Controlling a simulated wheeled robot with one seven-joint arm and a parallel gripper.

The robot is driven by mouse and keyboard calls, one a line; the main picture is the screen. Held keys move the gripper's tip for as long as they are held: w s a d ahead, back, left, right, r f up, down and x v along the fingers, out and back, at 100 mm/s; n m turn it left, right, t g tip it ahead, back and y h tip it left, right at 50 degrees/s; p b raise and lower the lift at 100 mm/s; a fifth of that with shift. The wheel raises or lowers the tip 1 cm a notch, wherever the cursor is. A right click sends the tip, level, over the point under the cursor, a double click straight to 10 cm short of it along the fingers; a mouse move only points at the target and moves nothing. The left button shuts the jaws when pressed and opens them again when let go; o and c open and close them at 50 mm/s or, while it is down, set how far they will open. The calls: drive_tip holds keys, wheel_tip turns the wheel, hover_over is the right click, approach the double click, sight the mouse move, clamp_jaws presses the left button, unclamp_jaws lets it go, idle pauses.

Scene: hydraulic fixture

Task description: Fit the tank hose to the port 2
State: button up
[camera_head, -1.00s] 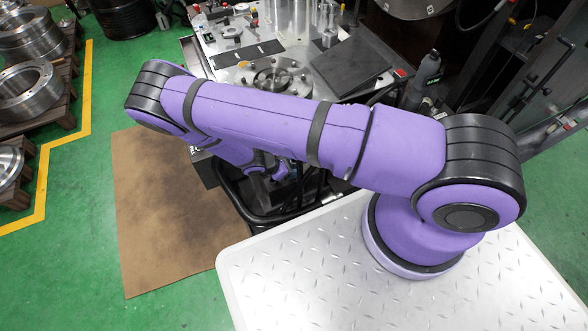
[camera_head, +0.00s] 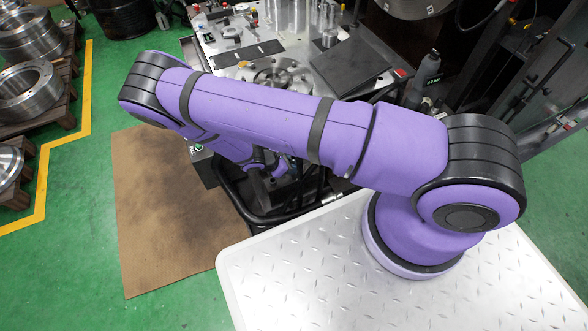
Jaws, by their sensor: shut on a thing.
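My purple arm crosses the middle of the picture, from its base on the right to a bent elbow on the upper left, then folds back beneath itself. My gripper's fingers and whatever they hold are hidden behind and below the arm. Small purple and dark parts show under the arm near the black frame, too small to tell apart. I cannot make out the tank hose or port 2. The metal fixture table (camera_head: 222,47) stands beyond the arm, with a round bolted flange (camera_head: 283,76) partly covered by the arm.
A black tubular frame (camera_head: 243,212) lies below the arm, close to my pale tread-plate deck. A brown mat (camera_head: 165,220) covers green floor on the left. A dark flat plate (camera_head: 350,66) lies on the table. A dark bottle (camera_head: 425,78) stands at its right. Metal rings (camera_head: 25,88) sit on pallets.

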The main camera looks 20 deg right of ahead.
drive_tip(key=shift+r, duration=1.6)
